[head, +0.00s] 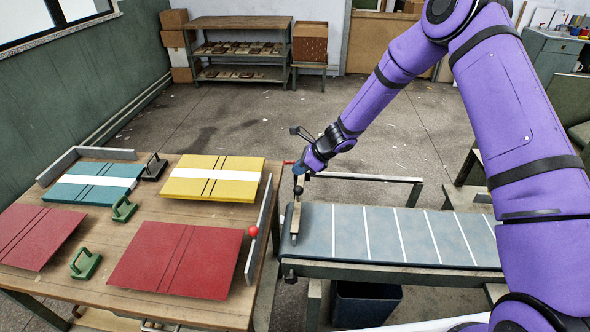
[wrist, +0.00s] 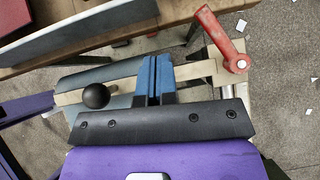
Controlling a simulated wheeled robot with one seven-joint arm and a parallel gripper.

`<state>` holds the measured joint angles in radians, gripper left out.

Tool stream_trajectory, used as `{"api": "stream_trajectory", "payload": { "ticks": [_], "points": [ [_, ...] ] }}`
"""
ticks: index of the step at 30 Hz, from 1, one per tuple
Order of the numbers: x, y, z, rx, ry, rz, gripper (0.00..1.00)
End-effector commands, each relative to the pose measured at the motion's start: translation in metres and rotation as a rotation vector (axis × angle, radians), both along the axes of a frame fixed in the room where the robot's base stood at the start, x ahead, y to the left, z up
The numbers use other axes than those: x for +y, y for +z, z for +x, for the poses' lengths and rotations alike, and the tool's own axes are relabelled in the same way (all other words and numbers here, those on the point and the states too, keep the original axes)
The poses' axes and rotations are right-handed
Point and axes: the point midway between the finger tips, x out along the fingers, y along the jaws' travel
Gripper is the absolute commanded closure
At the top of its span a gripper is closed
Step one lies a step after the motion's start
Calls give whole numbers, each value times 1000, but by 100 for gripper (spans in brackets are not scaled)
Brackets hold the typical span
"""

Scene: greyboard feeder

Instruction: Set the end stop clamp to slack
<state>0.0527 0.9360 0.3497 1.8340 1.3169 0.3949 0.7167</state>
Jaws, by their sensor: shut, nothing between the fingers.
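The end stop is a pale bar (wrist: 190,72) lying across the left end of the conveyor (head: 385,235), with a round black knob (wrist: 96,95) on it. The bar also shows in the head view (head: 295,222). At one end of it is the clamp's red lever (wrist: 219,37), on a light pivot. The lever slants up and left from the pivot, at an angle to the bar. In the head view a bit of red (head: 288,162) shows beside my wrist. My gripper (wrist: 154,66) is shut and empty, over the bar between knob and lever, apart from the lever. Contact with the bar is unclear.
A wooden table (head: 150,215) on the left bears red, teal and yellow boards and green and black handled pieces. A grey fence with a red ball (head: 253,232) stands at its right edge, near the conveyor. A dark bin (head: 365,303) is under the conveyor. Floor behind is open.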

Motion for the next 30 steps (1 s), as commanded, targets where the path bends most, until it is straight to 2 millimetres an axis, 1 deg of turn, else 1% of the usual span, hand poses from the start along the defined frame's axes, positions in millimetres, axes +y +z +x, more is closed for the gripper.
{"api": "stream_trajectory", "payload": {
  "ticks": [1, 8, 15, 18, 24, 30],
  "points": [
    [-1, 7, -4, -3, 0, 0, 100],
    [-9, 29, -21, -2, 0, 2, 100],
    [-19, 57, -44, -3, 0, -1, 100],
    [-22, 66, -51, -3, 0, 0, 100],
    [-25, 74, -58, -2, -1, 0, 100],
    [-26, 75, -59, -2, 0, 1, 100]
  ]
}}
